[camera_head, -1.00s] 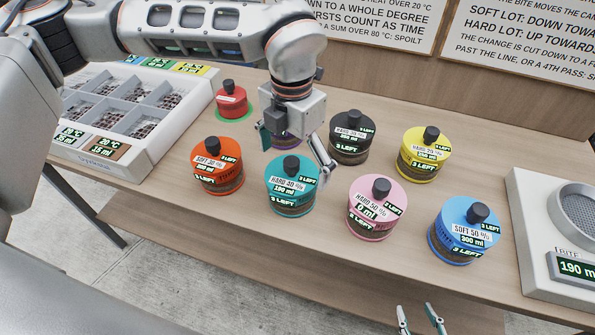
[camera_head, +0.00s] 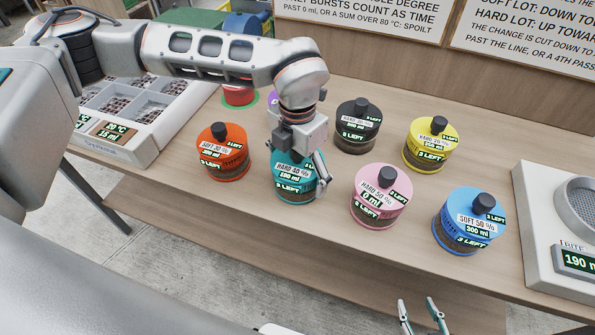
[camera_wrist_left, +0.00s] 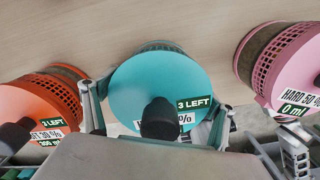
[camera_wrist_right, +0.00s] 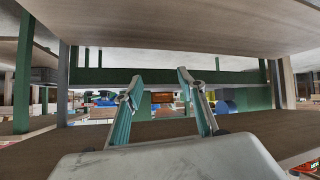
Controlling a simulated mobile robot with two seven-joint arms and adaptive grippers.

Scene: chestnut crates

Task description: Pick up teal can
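The teal can (camera_head: 297,181) stands upright on the table between the orange and pink cans, with a black knob on its lid. It fills the middle of the left wrist view (camera_wrist_left: 165,85). My left gripper (camera_head: 299,180) points down right over it, one finger on each side of the can. The fingers are apart, and I cannot tell whether they touch its sides. My right gripper (camera_head: 422,316) is low in front of the table, open and empty; its two fingers (camera_wrist_right: 158,100) stand apart in the right wrist view.
The orange can (camera_head: 222,157) and pink can (camera_head: 378,200) flank it closely. Black (camera_head: 357,132), yellow (camera_head: 427,150) and blue (camera_head: 468,225) cans stand nearby. A red can and a purple can are partly hidden by my arm. A tray (camera_head: 110,150) is left, a scale (camera_head: 540,230) right.

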